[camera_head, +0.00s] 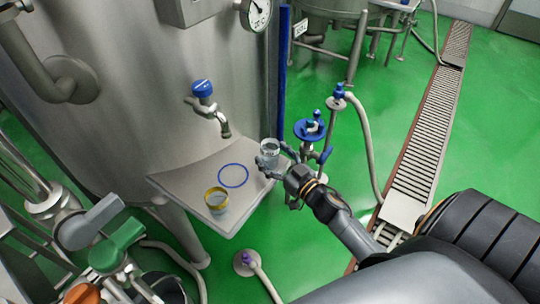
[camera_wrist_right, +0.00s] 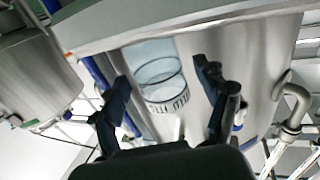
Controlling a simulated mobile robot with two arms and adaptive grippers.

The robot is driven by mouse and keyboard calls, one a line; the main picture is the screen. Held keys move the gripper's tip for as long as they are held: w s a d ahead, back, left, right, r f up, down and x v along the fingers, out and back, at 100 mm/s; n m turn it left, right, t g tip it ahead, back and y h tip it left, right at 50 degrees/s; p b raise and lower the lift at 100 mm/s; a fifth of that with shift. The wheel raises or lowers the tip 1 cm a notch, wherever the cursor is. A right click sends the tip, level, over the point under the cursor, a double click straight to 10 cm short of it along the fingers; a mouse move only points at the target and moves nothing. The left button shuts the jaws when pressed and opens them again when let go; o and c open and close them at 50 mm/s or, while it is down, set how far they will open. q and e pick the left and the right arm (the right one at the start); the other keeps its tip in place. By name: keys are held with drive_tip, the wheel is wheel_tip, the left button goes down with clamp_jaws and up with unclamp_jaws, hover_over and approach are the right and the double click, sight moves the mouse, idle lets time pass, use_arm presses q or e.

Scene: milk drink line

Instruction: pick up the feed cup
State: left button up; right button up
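A clear glass cup (camera_head: 269,150) is at the right corner of a grey metal shelf (camera_head: 180,185) on the tank. A second cup with a yellow rim (camera_head: 216,201) stands near the shelf's front edge. My right gripper (camera_head: 272,162) reaches the clear cup from the lower right. In the right wrist view, the clear cup (camera_wrist_right: 162,80) sits between the two spread fingers (camera_wrist_right: 163,85), with gaps showing at both sides. The right gripper is open. My left gripper is not in view.
A tap with a blue knob (camera_head: 203,90) hangs above the shelf, over a blue ring (camera_head: 233,175) marked there. A blue handwheel valve (camera_head: 310,129) stands close behind the right gripper. Valves with grey, green (camera_head: 117,245) and orange handles are at lower left.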

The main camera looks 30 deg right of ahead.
drive_tip(key=c, duration=1.1)
drive_tip(key=shift+c, duration=0.6)
drive_tip(key=shift+r, duration=0.1)
